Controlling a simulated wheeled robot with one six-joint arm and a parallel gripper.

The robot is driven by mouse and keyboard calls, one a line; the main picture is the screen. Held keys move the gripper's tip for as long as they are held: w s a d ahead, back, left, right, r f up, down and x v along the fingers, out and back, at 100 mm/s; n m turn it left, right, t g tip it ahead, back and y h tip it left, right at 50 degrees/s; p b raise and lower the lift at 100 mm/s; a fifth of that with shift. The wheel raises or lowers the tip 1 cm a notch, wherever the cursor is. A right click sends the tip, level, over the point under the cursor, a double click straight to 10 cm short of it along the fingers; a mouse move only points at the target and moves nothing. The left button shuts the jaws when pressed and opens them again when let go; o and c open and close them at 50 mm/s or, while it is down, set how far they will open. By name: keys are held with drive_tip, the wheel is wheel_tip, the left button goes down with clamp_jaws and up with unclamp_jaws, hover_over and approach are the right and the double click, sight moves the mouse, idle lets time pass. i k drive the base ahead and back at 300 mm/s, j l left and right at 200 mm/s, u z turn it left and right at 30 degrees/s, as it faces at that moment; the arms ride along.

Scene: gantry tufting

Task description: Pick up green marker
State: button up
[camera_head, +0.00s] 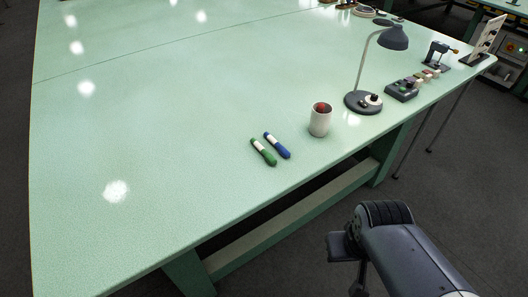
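A green marker (263,152) with a white band lies on the pale green table (170,120), near its front edge. A blue marker (277,145) with a white band lies close beside it on the right, roughly parallel. My arm shows at the lower right, off the table's front edge and well apart from both markers. The dark part at its end (342,248) may be my gripper, but its fingers cannot be made out.
A white cup (320,120) with something red inside stands right of the markers. Beyond it are a desk lamp (364,101), a dark box with buttons (402,90) and a small clamp-like device (437,54). The table left of the markers is clear.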

sight(269, 157)
drive_tip(key=i+l+u, duration=0.4)
drive_tip(key=i, duration=0.15)
drive_tip(key=i+l+u, duration=0.4)
drive_tip(key=i+l, duration=0.1)
drive_tip(key=l, duration=0.1)
